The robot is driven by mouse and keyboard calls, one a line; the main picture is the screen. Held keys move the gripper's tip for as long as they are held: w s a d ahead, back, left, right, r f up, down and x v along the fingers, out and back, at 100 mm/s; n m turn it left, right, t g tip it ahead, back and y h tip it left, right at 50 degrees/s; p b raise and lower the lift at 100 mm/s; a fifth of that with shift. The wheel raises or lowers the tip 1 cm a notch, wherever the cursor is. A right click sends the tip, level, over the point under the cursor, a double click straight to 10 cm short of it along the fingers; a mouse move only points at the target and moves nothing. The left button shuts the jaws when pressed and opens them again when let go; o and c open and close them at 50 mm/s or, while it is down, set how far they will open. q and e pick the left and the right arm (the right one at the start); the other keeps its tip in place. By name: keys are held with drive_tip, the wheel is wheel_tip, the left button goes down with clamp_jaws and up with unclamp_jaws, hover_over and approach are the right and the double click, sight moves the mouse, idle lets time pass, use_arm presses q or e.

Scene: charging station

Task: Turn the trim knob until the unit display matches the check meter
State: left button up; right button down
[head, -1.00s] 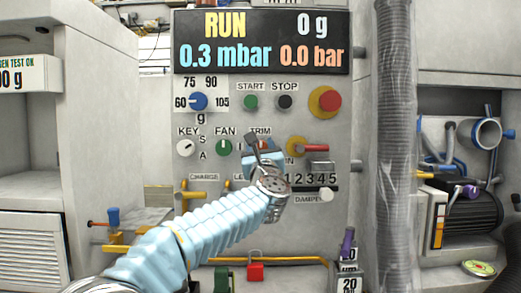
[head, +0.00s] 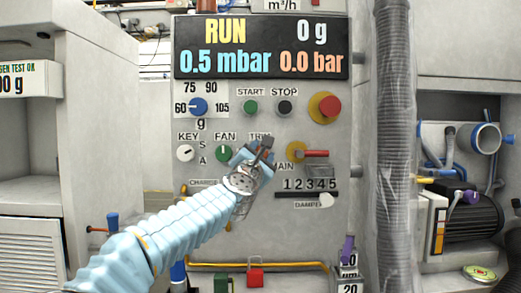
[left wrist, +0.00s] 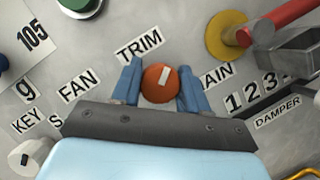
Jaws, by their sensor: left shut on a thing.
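The unit display (head: 262,47) reads RUN, 0 g, 0.5 mbar and 0.0 bar. The orange trim knob (left wrist: 160,83), with a white pointer mark, sits beside the TRIM label in the left wrist view. My left gripper (left wrist: 159,84) has its blue fingers on either side of the knob and is shut on it. In the head view my left gripper (head: 259,155) covers the knob and part of its label. I cannot pick out a check meter for certain; a box marked m³/h (head: 288,5) is cut off at the top. My right gripper is not in view.
The red-handled switch (head: 312,154) on a yellow disc is close right of my gripper. The green fan knob (head: 223,153) and white key knob (head: 185,153) are to its left. The DAMPER slider (head: 326,200) lies below right. A grey hose (head: 395,150) hangs right of the panel.

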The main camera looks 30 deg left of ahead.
use_arm(q)
drive_tip(key=m+p, duration=0.1)
drive_tip(key=m+h+p, duration=0.1)
drive_tip(key=m+p, duration=0.1)
drive_tip(key=m+h+p, duration=0.1)
drive_tip(key=m, duration=0.1)
drive_tip(key=shift+r+g, duration=0.3)
drive_tip(key=shift+g, duration=0.1)
drive_tip(key=shift+d+f+m+h+p, duration=0.1)
drive_tip(key=shift+m+h+p, duration=0.3)
drive_tip(key=shift+m+p, duration=0.75)
drive_tip(key=shift+f+m+g+p, duration=0.15)
drive_tip(key=shift+m+g+p, duration=0.25)
drive_tip(key=shift+m, duration=0.35)
drive_tip(key=shift+f, duration=0.1)
drive_tip(key=o, duration=1)
drive_tip(key=v, duration=1.3)
drive_tip(key=shift+s, duration=0.4)
